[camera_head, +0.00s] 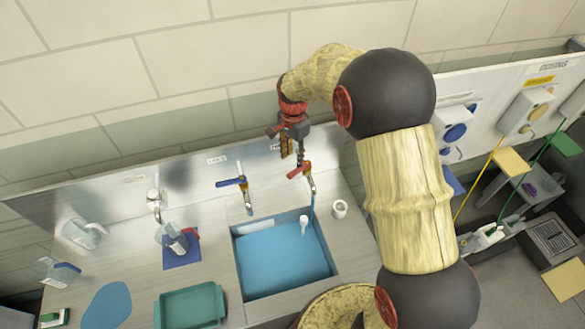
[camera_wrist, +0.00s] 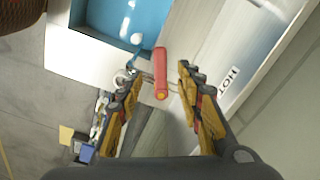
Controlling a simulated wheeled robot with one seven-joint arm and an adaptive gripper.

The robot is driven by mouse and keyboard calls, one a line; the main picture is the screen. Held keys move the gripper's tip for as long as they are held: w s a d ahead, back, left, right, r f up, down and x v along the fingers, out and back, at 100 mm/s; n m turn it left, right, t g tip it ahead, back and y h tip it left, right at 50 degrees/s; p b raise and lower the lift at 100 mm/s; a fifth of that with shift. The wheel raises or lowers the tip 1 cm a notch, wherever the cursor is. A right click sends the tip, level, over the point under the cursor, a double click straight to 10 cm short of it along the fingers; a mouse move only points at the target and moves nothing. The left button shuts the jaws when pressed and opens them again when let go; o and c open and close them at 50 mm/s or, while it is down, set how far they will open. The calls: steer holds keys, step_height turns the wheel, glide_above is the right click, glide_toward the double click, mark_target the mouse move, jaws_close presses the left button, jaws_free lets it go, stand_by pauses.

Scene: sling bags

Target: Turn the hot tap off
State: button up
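The hot tap has a red lever handle (camera_head: 299,170) and stands at the back right of the sink, with a thin blue stream (camera_head: 312,202) below it.
A second tap with a blue handle (camera_head: 230,183) stands to the left. A white cup (camera_head: 340,208) is right of the sink. A wall stands close behind the taps.

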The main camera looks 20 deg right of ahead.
mark_target(293, 172)
steer(key=shift+w+f+p, duration=0.1)
steer(key=shift+f+p, duration=0.55)
steer(key=shift+f, duration=3.35)
steer(key=shift+c, duration=1.4)
jaws_close()
